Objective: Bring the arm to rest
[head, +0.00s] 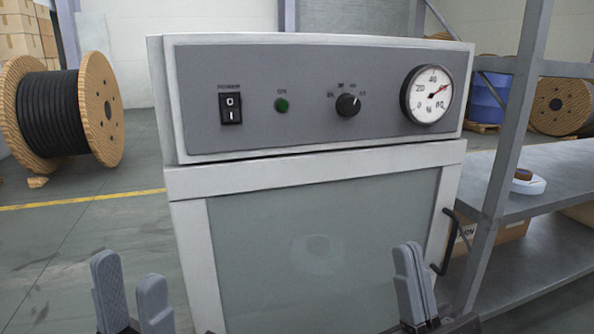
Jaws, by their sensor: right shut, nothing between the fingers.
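My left gripper (133,293) is at the lower left, its two grey fingers apart with nothing between them. My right gripper (414,285) is at the lower right, in front of the cabinet's glass door. Its fingers are together and hold nothing. Both grippers are below the control panel, and my arms are mostly out of the frame.
A grey cabinet (184,187) fills the middle, with a power switch (230,108), green lamp (282,105), knob (347,105), gauge (427,94) and door handle (443,241). A metal shelf (562,172) stands right. A cable reel (50,112) stands left on open floor.

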